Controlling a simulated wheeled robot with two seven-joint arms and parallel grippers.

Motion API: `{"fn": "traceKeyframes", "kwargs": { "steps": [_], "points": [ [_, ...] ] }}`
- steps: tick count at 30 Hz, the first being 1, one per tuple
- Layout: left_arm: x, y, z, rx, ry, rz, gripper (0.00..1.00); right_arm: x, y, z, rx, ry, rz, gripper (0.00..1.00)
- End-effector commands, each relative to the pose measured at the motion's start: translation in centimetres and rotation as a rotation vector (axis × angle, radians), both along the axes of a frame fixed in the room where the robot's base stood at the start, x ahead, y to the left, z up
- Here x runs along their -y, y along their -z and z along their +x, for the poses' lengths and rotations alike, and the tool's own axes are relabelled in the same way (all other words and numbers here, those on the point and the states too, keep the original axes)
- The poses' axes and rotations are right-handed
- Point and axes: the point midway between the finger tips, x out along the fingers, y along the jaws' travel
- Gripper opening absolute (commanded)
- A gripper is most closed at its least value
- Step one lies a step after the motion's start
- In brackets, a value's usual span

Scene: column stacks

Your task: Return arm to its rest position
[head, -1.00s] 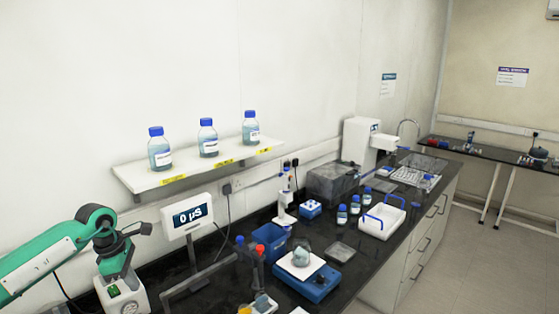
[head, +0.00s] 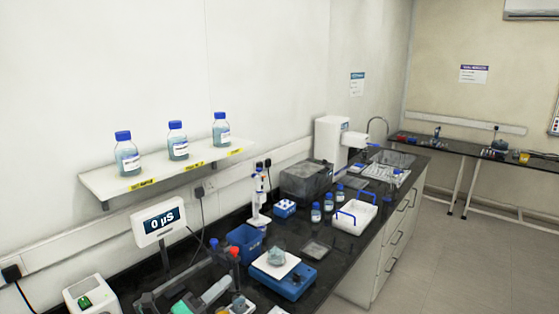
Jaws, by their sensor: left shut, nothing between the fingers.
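My right gripper is not in view.
The black bench (head: 335,240) carries a meter (head: 159,222), a white box with a green button (head: 91,294), a blue balance (head: 284,280), a blue bin (head: 245,243) and a white tray (head: 354,217). Blue-capped bottles stand on the wall shelf (head: 110,187). Floor (head: 465,265) is clear at right.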

Motion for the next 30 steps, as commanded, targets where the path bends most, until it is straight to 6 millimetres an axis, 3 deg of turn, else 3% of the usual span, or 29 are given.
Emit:
{"fn": "traceKeyframes", "kwargs": {
  "steps": [5, 11, 16, 21, 30],
  "points": [
    [-3.4, 2.3, -1.0, -0.298, -0.231, -0.383, 0.00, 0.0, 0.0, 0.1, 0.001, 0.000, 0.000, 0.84],
    [-7.9, 8.3, -4.3, -0.674, -0.511, -0.756, 0.00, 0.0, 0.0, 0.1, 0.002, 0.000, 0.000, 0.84],
    [-10.5, 14.9, -10.1, -1.016, -0.768, -1.021, 0.00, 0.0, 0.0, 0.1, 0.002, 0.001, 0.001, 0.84],
    [-11.3, 20.0, -17.3, -1.320, -1.003, -1.198, 0.00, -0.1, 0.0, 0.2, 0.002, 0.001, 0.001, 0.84],
    [-10.6, 23.6, -27.3, -1.666, -1.284, -1.332, 0.00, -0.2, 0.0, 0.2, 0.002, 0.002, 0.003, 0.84]
  ]
}}
